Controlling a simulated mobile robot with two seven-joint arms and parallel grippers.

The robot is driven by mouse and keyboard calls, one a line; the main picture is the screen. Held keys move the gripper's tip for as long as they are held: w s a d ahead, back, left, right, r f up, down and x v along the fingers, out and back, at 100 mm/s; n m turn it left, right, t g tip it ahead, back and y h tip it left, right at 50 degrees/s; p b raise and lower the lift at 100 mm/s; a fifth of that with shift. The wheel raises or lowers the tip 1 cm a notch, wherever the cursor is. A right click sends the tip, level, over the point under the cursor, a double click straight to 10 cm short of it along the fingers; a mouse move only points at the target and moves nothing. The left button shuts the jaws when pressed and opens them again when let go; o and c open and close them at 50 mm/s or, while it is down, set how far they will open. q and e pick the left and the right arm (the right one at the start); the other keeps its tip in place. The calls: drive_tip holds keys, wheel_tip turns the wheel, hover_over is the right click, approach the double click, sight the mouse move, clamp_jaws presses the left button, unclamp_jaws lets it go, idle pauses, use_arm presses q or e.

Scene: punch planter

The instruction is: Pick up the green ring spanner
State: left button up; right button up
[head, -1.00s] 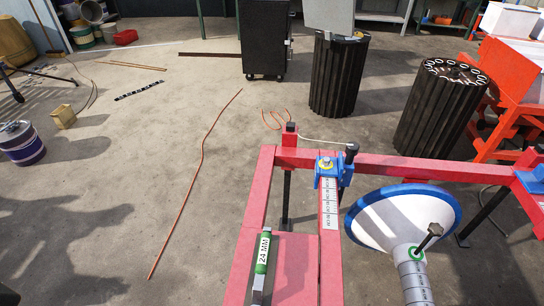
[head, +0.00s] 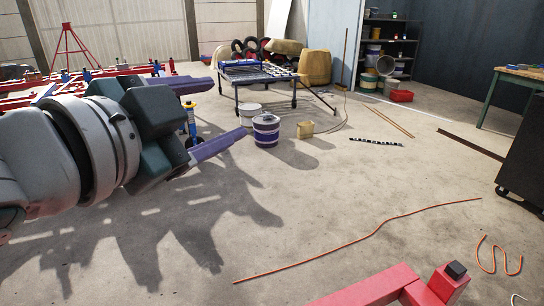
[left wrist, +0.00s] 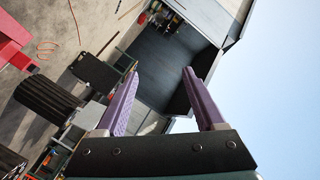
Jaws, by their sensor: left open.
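The green ring spanner is not in view now in either the head or the left wrist view. My left gripper (head: 229,108) reaches in from the left of the head view, with its two purple fingers spread apart and nothing between them. It is held up above the floor, clear of everything. In the left wrist view the open, empty fingers (left wrist: 162,74) point toward a dark wall and the sky. My right gripper is not in view.
A corner of the red frame (head: 372,288) shows at the bottom of the head view. An orange cable (head: 375,231) lies on the floor. A black cabinet (head: 524,155) is at the right.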

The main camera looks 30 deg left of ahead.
use_arm(q)
drive_tip(key=s+d+f+m+g+h+b, duration=0.1)
drive_tip(key=d+f+m+g+h+b, duration=0.2)
drive_tip(key=d+f+m+h+b, duration=0.7)
drive_tip(key=s+d+f+m+g+h+b, duration=0.2)
drive_tip(key=d+m+g+h+b, duration=0.3)
drive_tip(key=m, duration=1.2)
drive_tip(key=s+a+f+m+g+y+b, duration=0.1)
drive_tip(key=a+f+m+g+y+b, duration=0.1)
drive_tip(key=f, duration=0.6)
drive_tip(key=s+a+f+m+g+y+b, duration=0.2)
drive_tip(key=a+f+b, duration=0.4)
drive_tip(key=f, duration=0.3)
drive_tip(key=s+a+f+m+g+y+b, duration=0.1)
drive_tip(key=a+f+m+g+y+b, duration=0.1)
drive_tip(key=f, duration=0.7)
drive_tip(key=shift+s+a+m+g+y+b, duration=0.15)
drive_tip(key=shift+a+m+y+b, duration=0.2)
drive_tip(key=shift+a+y+b, duration=0.45)
drive_tip(key=shift+s+a+m+g+y+b, duration=0.15)
drive_tip(key=shift+a+m+y+b, duration=0.3)
drive_tip(key=shift+a, duration=0.6)
drive_tip(key=b+x, duration=0.2)
drive_tip(key=x, duration=0.4)
drive_tip(key=shift+a, duration=0.15)
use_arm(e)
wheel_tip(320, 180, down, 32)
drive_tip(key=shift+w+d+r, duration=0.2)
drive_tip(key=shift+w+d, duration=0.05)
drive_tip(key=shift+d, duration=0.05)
